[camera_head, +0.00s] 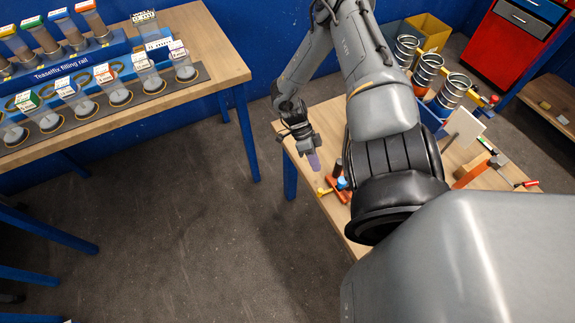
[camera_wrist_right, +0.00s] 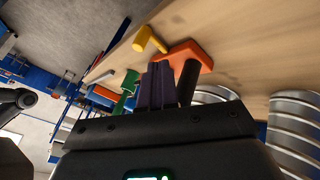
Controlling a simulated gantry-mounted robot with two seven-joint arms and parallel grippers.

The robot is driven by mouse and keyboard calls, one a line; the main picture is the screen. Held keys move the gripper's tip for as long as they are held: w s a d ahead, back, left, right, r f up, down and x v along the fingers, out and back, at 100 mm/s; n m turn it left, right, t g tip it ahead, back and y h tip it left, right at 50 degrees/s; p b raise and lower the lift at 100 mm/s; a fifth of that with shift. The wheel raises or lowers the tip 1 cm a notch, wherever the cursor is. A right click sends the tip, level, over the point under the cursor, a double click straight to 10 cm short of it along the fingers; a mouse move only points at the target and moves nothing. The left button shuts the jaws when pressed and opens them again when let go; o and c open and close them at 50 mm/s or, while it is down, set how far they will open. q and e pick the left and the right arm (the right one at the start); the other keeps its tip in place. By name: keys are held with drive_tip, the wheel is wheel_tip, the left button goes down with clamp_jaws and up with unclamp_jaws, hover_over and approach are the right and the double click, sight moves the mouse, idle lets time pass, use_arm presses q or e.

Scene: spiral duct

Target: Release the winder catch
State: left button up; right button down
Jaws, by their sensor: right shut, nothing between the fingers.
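My right gripper (camera_head: 314,162) is over the near left edge of the right-hand bench, with its purple fingers pointing down. In the right wrist view its fingers (camera_wrist_right: 158,86) are together and hold nothing. Just beyond them is an orange piece (camera_wrist_right: 188,53) with a dark post, and a yellow knob (camera_wrist_right: 148,40) lies beside it. In the head view a small group with a yellow part (camera_head: 323,191) and a blue cap (camera_head: 342,183) is just below the gripper. I cannot tell which part is the winder catch. My left gripper is out of view.
Several metal spiral ducts (camera_head: 428,66) stand in a blue holder at the bench's back. An orange block (camera_head: 470,171) and a red-handled tool (camera_head: 526,183) lie farther right. My arm hides the bench's middle. Another bench (camera_head: 215,45) with labelled containers stands left.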

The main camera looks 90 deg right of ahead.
drive_tip(key=p+v, duration=0.1)
drive_tip(key=v, duration=0.3)
idle(0.4)
